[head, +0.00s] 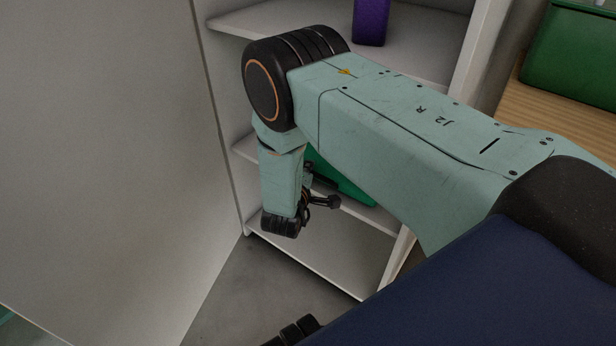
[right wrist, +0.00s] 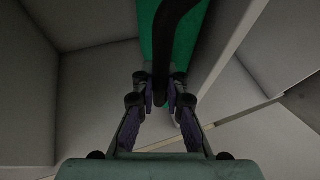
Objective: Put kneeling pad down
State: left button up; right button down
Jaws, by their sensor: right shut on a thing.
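The green kneeling pad (head: 350,186) is partly hidden behind my right arm in the head view, within the white shelf unit. In the right wrist view the pad (right wrist: 187,50) stands edge-on beyond the fingers, with a dark curved strap or handle in front of it. My right gripper (head: 322,190) points into the shelf unit, above its lowest board. In the right wrist view its fingers (right wrist: 161,100) are shut on the pad's dark handle. Whether the pad's lower edge touches the board is hidden.
The white shelf unit's lowest board (head: 345,255) looks bare in front. A purple object (head: 370,22) stands on an upper shelf. A large pale panel (head: 100,150) stands close at left. A green box (head: 575,60) sits on a wooden top at right.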

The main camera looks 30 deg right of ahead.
jog(key=shift+w+d+f, duration=0.1)
jog(key=shift+f, duration=0.5)
pick_arm(q)
jog(key=shift+f, duration=0.25)
jog(key=shift+f, duration=0.15)
pick_arm(e)
jog(key=c, duration=1.4)
grip_release()
